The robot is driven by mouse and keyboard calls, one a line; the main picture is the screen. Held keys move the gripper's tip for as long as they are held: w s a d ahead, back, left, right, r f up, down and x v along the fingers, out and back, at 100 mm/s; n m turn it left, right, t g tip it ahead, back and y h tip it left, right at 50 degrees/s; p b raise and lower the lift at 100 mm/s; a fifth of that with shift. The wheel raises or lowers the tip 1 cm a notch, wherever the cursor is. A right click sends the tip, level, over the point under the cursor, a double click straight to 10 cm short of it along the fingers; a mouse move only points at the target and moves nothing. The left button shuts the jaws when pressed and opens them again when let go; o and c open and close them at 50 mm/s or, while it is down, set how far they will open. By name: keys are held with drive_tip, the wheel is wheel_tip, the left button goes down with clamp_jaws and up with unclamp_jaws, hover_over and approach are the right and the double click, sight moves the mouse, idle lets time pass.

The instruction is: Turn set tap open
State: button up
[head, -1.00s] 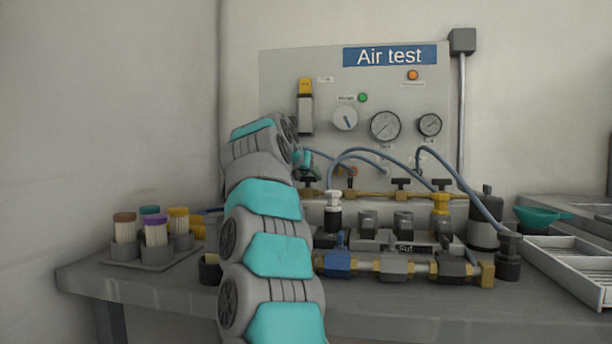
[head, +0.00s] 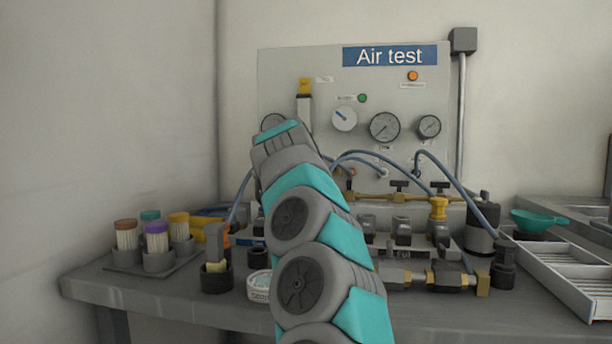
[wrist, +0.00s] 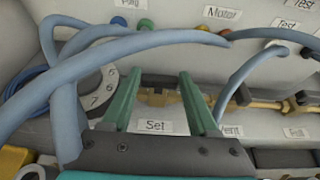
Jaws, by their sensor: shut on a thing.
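The set tap shows in the wrist view as a black handle (wrist: 160,80) on a brass body, above a white label reading "Set" (wrist: 155,126). The handle runs left to right in the picture, roughly in line with the brass pipe. My gripper (wrist: 158,86) has its two green fingers on either side of the handle, shut on it. In the head view my arm hides both the gripper and the set tap.
Blue hoses (wrist: 130,45) arch close over my fingers. Another black tap handle (wrist: 243,95) stands to the right on the brass line. The panel (head: 300,65) with gauges (head: 385,127) rises behind. Capped tubs (head: 157,245) stand at the bench's left, a white tray (head: 570,270) at right.

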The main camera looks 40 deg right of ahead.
drive_tip(key=shift+s+d+r, duration=0.1)
drive_tip(key=shift+s+d, duration=0.1)
drive_tip(key=shift+d, duration=0.05)
drive_tip(key=o, duration=1.1)
drive_tip(key=shift+o, duration=1.4)
drive_tip(key=shift+w+a, duration=0.1)
drive_tip(key=shift+s+a+r, duration=0.1)
drive_tip(key=shift+s+a, duration=0.15)
drive_tip(key=shift+a, duration=0.2)
drive_tip(key=v, duration=0.6)
drive_tip(key=shift+s+a+b, duration=0.15)
drive_tip(key=shift+s+b, duration=0.15)
drive_tip(key=shift+b, duration=0.1)
drive_tip(key=shift+r, duration=0.25)
